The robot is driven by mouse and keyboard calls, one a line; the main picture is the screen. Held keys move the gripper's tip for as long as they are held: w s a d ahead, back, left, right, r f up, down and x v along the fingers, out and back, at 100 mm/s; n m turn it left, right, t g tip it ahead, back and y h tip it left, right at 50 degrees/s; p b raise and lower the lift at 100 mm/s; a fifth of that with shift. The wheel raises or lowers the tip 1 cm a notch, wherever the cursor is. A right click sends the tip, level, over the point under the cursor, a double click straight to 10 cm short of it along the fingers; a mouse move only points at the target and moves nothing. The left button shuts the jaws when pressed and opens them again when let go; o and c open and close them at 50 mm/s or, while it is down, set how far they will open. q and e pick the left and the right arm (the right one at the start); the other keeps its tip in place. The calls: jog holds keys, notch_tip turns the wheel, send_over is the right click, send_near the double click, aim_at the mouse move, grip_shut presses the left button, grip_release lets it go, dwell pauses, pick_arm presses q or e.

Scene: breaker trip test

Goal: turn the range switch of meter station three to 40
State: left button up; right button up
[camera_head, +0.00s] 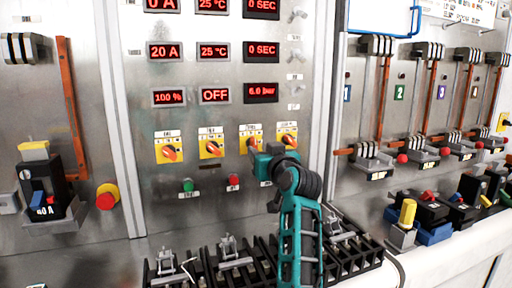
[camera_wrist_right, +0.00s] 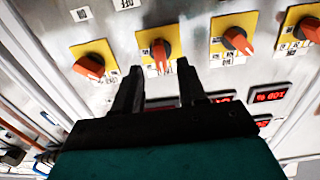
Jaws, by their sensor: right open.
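A row of yellow range-switch plates with orange knobs crosses the middle panel. The third switch from the left (camera_head: 249,138) is partly hidden by my right gripper (camera_head: 268,152). In the right wrist view, which is upside down, that switch shows second from the left, its orange knob (camera_wrist_right: 160,53) near upright in the picture. My right gripper (camera_wrist_right: 158,66) is open, its two dark fingers pointing at the panel on either side of this knob. The knob lies about between and beyond the fingertips; I cannot tell whether they touch. The scale marks are too small to read. My left gripper is not in view.
Neighbouring switches (camera_head: 287,141) (camera_head: 211,149) sit close on both sides. Red displays (camera_head: 165,97) are above. A green button (camera_head: 187,185) and a red button (camera_head: 233,181) are below. A black terminal rack (camera_head: 205,272) stands in front. A red emergency knob (camera_head: 106,199) is left.

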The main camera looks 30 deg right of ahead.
aim_at(255, 147)
jog(key=shift+x, duration=2.5)
grip_shut()
